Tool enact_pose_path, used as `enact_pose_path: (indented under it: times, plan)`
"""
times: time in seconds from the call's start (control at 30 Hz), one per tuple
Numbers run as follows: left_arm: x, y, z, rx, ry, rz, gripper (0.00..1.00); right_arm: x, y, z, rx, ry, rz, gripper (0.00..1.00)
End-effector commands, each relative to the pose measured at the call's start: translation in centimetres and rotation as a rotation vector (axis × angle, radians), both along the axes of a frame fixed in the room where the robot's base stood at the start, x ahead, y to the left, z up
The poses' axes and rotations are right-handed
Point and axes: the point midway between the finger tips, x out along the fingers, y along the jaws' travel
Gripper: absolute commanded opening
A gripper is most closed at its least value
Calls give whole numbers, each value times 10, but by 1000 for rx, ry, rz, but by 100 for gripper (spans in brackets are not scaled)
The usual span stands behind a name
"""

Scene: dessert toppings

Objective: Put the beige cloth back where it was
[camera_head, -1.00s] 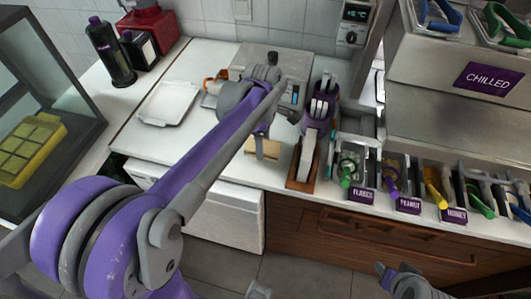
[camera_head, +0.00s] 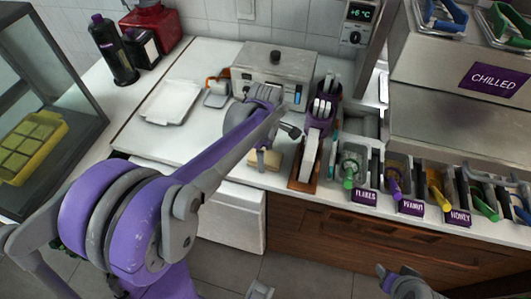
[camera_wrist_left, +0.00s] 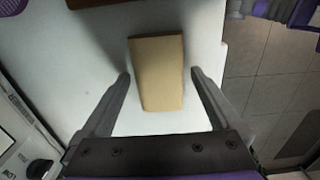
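The beige cloth (camera_head: 265,161) is a folded rectangle on the white counter, close to its front edge. It also shows in the left wrist view (camera_wrist_left: 157,72), lying between the fingers. My left gripper (camera_wrist_left: 160,78) is open, with one finger on each side of the cloth and a gap to both. In the head view my left gripper (camera_head: 264,152) is at the cloth, and the wrist hides part of the counter behind it. My right gripper (camera_head: 402,281) is at the bottom edge, away from the counter, and its opening is unclear.
Topping tubs (camera_head: 353,164) continue further right. A steel box (camera_head: 273,66) stands behind. A white tray (camera_head: 166,101) lies left, with bare counter (camera_head: 190,140) in front.

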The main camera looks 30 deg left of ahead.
Motion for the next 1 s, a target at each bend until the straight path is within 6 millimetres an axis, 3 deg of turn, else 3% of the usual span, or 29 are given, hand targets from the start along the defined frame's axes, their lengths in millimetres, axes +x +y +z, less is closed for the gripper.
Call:
enact_pose_path:
  times: [0.37, 0.8, 1.0]
  plan:
    - [0, 0, 11, 0, -1, 0, 100, 1, 0, 4, 0, -2, 0, 50]
    - [0, 0, 99, 0, 0, 0, 100, 3, 0, 14, 0, -7, 0, 50]
    - [0, 0, 120, 0, -1, -3, 100, 4, 0, 15, 0, -8, 0, 50]
